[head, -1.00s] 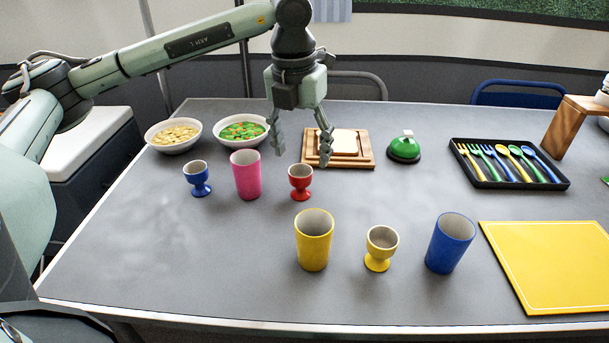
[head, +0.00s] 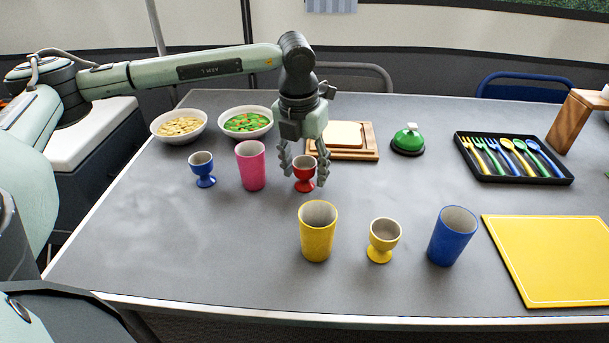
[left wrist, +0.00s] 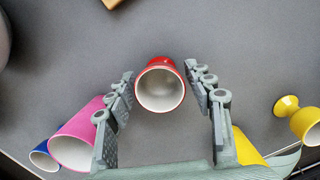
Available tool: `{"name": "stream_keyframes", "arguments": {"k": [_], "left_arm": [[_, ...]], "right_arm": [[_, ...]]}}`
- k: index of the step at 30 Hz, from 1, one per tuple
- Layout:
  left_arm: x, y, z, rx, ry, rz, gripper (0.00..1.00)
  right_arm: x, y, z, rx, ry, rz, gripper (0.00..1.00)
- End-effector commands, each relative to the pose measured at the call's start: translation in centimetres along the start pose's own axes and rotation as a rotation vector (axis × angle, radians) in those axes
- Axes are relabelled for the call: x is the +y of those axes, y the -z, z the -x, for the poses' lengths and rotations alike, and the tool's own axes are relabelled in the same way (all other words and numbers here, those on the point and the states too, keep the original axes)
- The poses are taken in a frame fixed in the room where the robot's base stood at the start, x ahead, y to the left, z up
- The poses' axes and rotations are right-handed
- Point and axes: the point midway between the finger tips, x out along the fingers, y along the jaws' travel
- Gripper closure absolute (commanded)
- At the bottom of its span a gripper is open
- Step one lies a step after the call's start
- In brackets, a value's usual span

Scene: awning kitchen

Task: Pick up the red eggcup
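The red eggcup (head: 304,173) stands upright on the grey table, and it also shows in the left wrist view (left wrist: 160,66). My left gripper (head: 304,180) is above and around it, pointing down. In the left wrist view the open fingers (left wrist: 163,85) are on either side of the eggcup's rim, with a gap visible on both sides. The eggcup's white inside faces the wrist camera. My right gripper is not in view.
A pink cup (head: 251,166) stands close left of the eggcup, with a blue eggcup (head: 202,169) beyond it. A yellow cup (head: 318,231), yellow eggcup (head: 384,240) and blue cup (head: 452,236) stand nearer the front. A wooden board (head: 368,155) with bread lies behind.

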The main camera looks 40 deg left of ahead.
Motion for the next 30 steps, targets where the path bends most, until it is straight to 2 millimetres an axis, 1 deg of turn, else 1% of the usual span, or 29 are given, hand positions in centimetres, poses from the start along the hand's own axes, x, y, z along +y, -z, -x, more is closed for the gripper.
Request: {"name": "stream_keyframes", "arguments": {"k": [1,9,16,20,23,26,27,28,30], "left_arm": [[0.0,0.0,0.0,0.0,0.0,0.0,0.57],[0.0,0.0,0.0,0.0,0.0,0.0,0.9],[0.0,0.0,0.1,-0.001,0.0,0.0,0.91],[0.0,-0.1,0.6,-0.002,0.0,0.0,0.91],[-0.1,-0.2,1.5,-0.002,0.001,0.0,0.91],[-0.1,-0.5,3.1,-0.004,0.001,0.0,0.91],[-0.1,-0.6,4.0,-0.006,0.002,-0.001,0.91],[0.3,-0.7,4.4,-0.003,0.001,0.002,0.91],[2.0,-1.3,5.1,-0.003,-0.001,0.008,0.91]], "right_arm": [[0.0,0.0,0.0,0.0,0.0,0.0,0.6],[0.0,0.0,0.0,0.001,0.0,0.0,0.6],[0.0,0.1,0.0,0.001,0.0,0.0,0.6],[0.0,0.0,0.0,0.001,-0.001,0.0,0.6],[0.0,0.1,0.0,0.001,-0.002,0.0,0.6],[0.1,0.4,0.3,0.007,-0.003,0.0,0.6],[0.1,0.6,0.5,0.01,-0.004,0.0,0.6],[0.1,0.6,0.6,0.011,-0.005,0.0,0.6],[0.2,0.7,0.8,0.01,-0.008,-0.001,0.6]]}}
